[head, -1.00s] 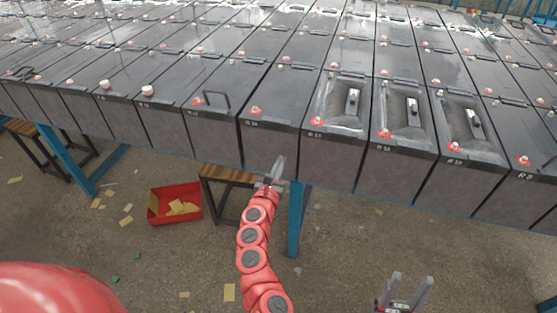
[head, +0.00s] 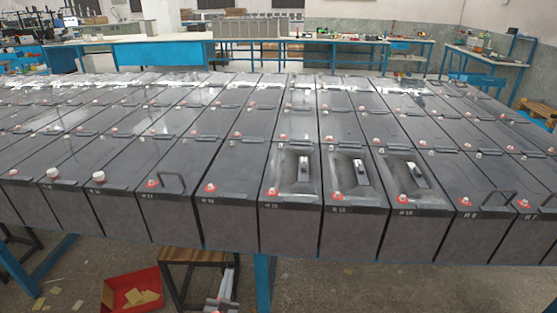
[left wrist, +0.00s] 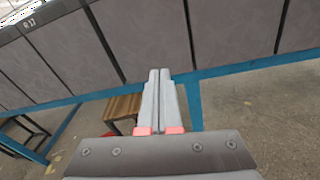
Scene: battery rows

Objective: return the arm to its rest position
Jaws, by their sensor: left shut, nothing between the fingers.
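My left gripper (head: 232,272) shows at the bottom of the head view, in front of the battery row and below the tops of the batteries. In the left wrist view its two grey fingers (left wrist: 160,85) lie together, shut with nothing between them. They point toward the dark front faces of the batteries (left wrist: 150,40), and I see no contact. My right gripper is outside the head view.
Rows of black batteries (head: 230,155) stand on a blue-framed rack (head: 263,283). A wooden stool (head: 192,256) and a red box (head: 133,292) with yellow pieces are on the floor below. Blue workbenches (head: 165,50) stand behind.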

